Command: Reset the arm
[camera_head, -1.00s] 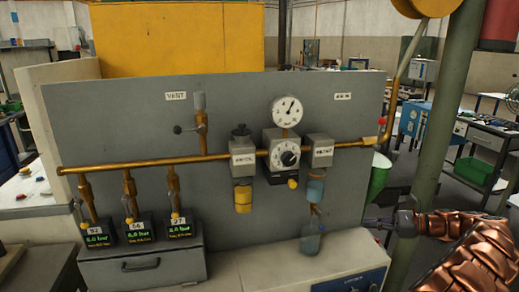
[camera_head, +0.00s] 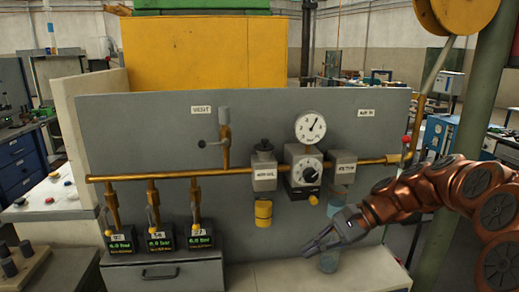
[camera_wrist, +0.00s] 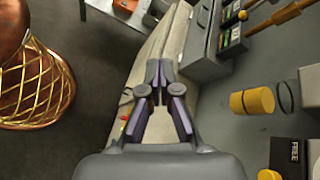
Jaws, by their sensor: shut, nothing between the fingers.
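My gripper (camera_head: 312,247) is at the lower right of the head view, in front of the grey panel (camera_head: 130,130). My copper-coloured arm reaches in from the right edge. In the wrist view my gripper (camera_wrist: 158,68) points away from the camera, with its fingertips together and nothing between them.
The panel carries a brass pipe (camera_head: 130,177), a round gauge (camera_head: 310,127), a dial unit (camera_head: 305,172) and a yellow cup (camera_head: 263,213). Several green displays (camera_head: 160,241) stand above a grey drawer (camera_head: 155,273). A green post (camera_head: 455,150) stands at the right.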

